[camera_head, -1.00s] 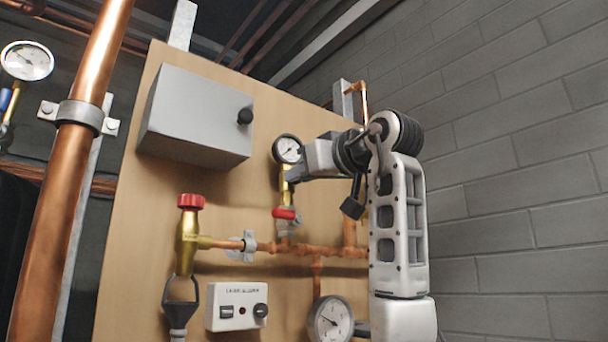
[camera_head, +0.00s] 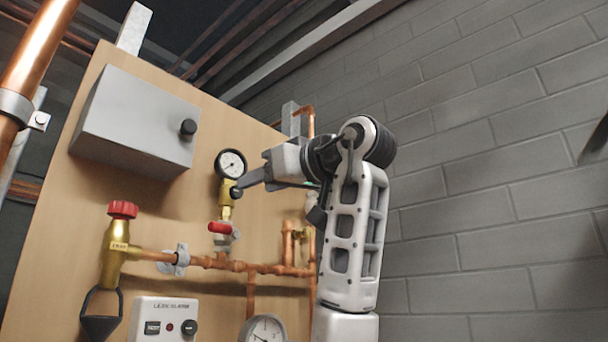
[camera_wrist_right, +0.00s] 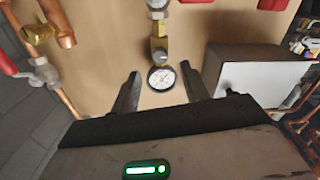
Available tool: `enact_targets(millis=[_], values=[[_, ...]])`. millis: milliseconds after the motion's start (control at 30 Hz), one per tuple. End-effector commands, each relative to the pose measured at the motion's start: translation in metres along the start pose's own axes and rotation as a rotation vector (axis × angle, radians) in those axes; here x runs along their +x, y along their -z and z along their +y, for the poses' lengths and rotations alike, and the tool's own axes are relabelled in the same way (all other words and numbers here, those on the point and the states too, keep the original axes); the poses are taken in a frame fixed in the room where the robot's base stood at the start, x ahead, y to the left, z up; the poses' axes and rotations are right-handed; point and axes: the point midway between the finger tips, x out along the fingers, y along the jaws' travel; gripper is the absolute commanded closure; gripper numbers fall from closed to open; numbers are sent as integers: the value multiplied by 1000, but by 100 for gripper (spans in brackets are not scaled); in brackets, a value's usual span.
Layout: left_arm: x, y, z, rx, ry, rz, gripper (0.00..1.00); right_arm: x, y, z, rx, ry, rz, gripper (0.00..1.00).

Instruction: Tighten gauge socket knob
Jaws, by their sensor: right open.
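The round pressure gauge (camera_head: 231,164) has a white face and black rim. It sits on a brass gauge socket (camera_head: 226,207) with a small dark knob (camera_head: 236,192) at its side. My right gripper (camera_head: 243,184) reaches in from the right, its fingers close to the knob; contact cannot be told. In the right wrist view the picture is upside down. The open fingers (camera_wrist_right: 160,75) stand on either side of the gauge (camera_wrist_right: 161,78), with nothing gripped. The knob (camera_wrist_right: 158,60) shows just beyond the gauge, on the brass socket (camera_wrist_right: 160,36). My left gripper is not in view.
A red-handled valve (camera_head: 220,228) sits below the socket on copper pipework (camera_head: 240,266). A grey box (camera_head: 137,122) with a black knob is at upper left. A red-capped brass valve (camera_head: 119,245) stands over a black funnel (camera_head: 101,316). A brick wall (camera_head: 490,180) is at right.

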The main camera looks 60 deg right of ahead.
Motion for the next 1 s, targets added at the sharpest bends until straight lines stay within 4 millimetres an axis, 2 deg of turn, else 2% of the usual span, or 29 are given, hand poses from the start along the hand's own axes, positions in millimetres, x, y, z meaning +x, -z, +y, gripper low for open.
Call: enact_targets(millis=[33, 200, 233, 333, 600, 1000], values=[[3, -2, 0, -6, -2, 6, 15, -15, -1, 0, 0, -1, 7, 55], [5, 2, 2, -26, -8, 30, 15, -58, -2, 0, 1, 0, 6, 55], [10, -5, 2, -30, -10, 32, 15, -63, -6, -1, 2, 1, 5, 55], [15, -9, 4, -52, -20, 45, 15, -81, -6, -1, 2, 0, 3, 55], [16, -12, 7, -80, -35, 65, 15, -102, -3, -1, 1, 2, -1, 55], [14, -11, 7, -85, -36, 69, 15, -104, 0, 0, 1, 1, -2, 55]])
